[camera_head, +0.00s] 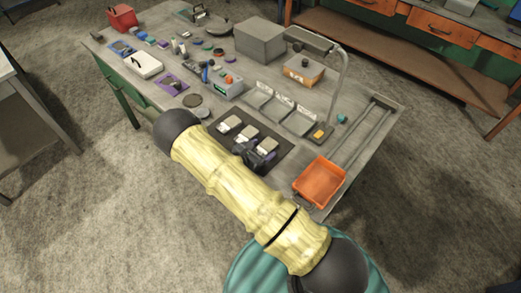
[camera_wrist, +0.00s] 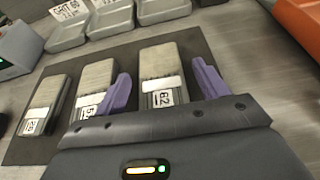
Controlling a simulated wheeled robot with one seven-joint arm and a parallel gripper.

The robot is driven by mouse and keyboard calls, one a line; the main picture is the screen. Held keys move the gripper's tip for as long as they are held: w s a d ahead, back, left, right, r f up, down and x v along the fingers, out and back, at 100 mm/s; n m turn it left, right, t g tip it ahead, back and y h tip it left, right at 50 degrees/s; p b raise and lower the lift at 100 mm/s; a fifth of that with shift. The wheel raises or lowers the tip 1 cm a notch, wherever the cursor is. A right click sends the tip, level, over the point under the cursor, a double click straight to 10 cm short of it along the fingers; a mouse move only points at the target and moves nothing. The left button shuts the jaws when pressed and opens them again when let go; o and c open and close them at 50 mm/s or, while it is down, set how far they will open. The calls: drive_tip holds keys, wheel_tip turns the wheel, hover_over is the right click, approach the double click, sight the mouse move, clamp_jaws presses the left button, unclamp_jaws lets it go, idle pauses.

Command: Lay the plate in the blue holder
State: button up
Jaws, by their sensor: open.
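Three grey slab-like pieces with white number labels lie on a dark mat; I cannot tell if one is the plate. In the wrist view these are the piece marked 62 (camera_wrist: 160,66), a middle labelled piece (camera_wrist: 94,79) and a left labelled piece (camera_wrist: 45,103). My gripper (camera_wrist: 160,72) is open, its purple fingers on either side of the 62 piece; contact is unclear. In the head view my gripper (camera_head: 256,153) is at the mat's right end, partly hidden by my arm. A small flat blue item (camera_head: 122,48), possibly the blue holder, lies at the table's far left.
Grey trays with cards (camera_head: 281,110) stand behind the dark mat (camera_head: 282,138). An orange bin (camera_head: 320,182) sits at the near right corner, beside a lamp (camera_head: 340,85). A grey box (camera_head: 260,40), a white case (camera_head: 144,65) and a purple holder (camera_head: 171,84) stand farther off.

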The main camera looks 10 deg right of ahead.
drive_tip(key=b+v, duration=0.2)
drive_tip(key=v, duration=1)
drive_tip(key=shift+s+f+b, duration=0.1)
drive_tip(key=shift+b, duration=0.3)
drive_tip(key=s+d+r+m+g+y, duration=0.2)
drive_tip(key=s+d+r+m+y, duration=0.3)
drive_tip(key=m, duration=0.7)
drive_tip(key=s+d+r+m+g+y, duration=0.3)
drive_tip(key=s+d+r+m+y, duration=0.2)
drive_tip(key=s+r+m, duration=0.4)
wheel_tip(320, 180, up, 5)
drive_tip(key=m, duration=0.4)
drive_tip(key=shift+d+y, duration=0.25)
drive_tip(key=shift+y, duration=0.15)
drive_tip(key=shift+c, duration=0.4)
